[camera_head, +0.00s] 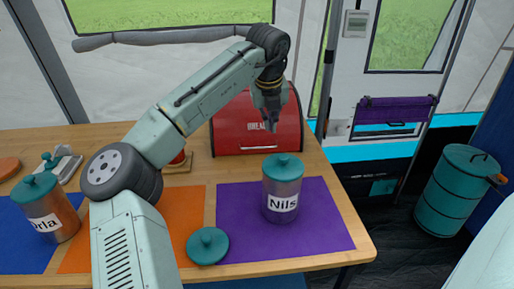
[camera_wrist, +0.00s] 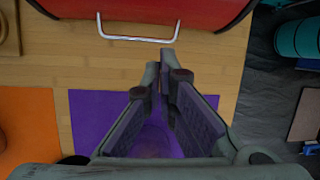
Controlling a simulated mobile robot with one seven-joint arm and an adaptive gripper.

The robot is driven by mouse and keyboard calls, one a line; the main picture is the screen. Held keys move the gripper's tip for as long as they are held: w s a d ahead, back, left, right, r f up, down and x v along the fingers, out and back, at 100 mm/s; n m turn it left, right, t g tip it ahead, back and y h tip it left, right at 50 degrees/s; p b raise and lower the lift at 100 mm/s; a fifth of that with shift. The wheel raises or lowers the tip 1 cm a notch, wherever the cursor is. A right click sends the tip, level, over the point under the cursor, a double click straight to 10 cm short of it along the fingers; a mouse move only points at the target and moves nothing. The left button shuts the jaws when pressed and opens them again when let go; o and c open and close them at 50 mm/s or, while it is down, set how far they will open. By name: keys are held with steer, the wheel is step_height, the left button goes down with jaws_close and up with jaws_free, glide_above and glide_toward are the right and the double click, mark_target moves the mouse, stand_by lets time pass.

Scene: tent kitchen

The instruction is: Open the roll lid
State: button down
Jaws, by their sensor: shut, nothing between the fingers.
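The red bread box (camera_head: 287,140) stands at the back of the wooden table, its rounded red lid down over the front. In the wrist view the lid (camera_wrist: 180,12) is at the top edge, with a metal bar handle (camera_wrist: 138,39) along its lower front. My gripper (camera_head: 270,124) is shut and empty, pointing down in front of the box. In the wrist view the fingertips (camera_wrist: 160,62) are just below the right end of the handle, apart from it in the picture. The gap in depth is hard to tell.
A jar marked Nils (camera_head: 282,190) stands on a purple mat (camera_head: 325,230) in front of the box. A loose teal lid (camera_head: 207,246) lies near the orange mat (camera_head: 188,205). Another jar (camera_head: 47,208) stands left. The table ends to the right of the box.

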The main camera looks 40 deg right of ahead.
mark_target(266, 151)
steer(key=shift+m+y, duration=0.6)
steer(key=shift+y, duration=0.1)
steer(key=x, duration=0.3)
steer(key=s+x, duration=0.1)
steer(key=x, duration=0.3)
steer(key=a+x, duration=0.1)
steer(key=x, duration=0.2)
steer(key=shift+f, duration=0.6)
steer(key=shift+r+p, duration=0.15)
steer(key=shift+p, duration=0.15)
